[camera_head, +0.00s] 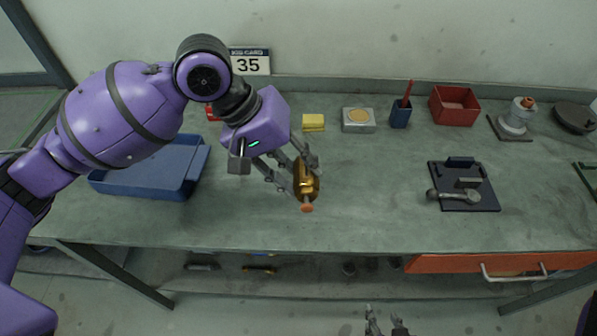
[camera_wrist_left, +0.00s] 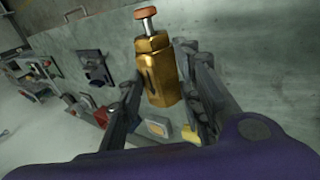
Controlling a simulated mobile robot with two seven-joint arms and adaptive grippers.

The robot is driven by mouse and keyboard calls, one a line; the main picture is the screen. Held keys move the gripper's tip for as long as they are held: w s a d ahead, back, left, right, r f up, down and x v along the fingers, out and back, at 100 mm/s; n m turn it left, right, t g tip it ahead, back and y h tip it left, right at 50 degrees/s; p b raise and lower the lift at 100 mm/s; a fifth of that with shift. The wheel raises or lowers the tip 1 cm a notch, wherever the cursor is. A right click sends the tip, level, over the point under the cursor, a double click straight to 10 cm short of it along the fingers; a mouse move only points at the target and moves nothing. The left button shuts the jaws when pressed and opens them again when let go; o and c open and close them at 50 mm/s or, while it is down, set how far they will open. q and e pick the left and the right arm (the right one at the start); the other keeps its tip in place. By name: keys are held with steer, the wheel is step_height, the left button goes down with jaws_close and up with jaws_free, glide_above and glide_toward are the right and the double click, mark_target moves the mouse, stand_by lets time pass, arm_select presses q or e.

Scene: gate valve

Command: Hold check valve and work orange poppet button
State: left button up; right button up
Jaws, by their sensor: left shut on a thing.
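The check valve (camera_head: 303,182) is a brass-coloured hexagonal body, held above the workbench near its front middle. Its orange poppet button (camera_head: 307,208) sticks out on a thin stem toward the front of the bench. My left gripper (camera_head: 306,174) is shut on the valve body. In the left wrist view the valve (camera_wrist_left: 157,72) sits between the fingers, with the orange button (camera_wrist_left: 146,13) standing out on its metal stem at the far end. My right gripper (camera_head: 386,326) shows at the bottom edge, below the bench front, with its fingers apart and nothing between them.
The green-grey workbench (camera_head: 370,220) is clear around the valve. A blue tray (camera_head: 150,190) lies at left. A yellow sponge (camera_head: 313,122), a silver box (camera_head: 358,120), a blue cup (camera_head: 400,115) and a red bin (camera_head: 455,106) stand behind. A dark plate with a handle (camera_head: 480,200) lies right.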

arm_select(q)
steer(key=w, duration=0.9)
steer(key=shift+w, duration=0.4)
stand_by(0.9)
steer(key=shift+a+f, duration=0.1)
steer(key=shift+f, duration=0.2)
stand_by(0.3)
steer(key=shift+f, duration=0.85)
steer(key=shift+f, duration=0.45)
steer(key=shift+f, duration=0.75)
steer(key=shift+f, duration=0.65)
steer(key=shift+f, duration=0.65)
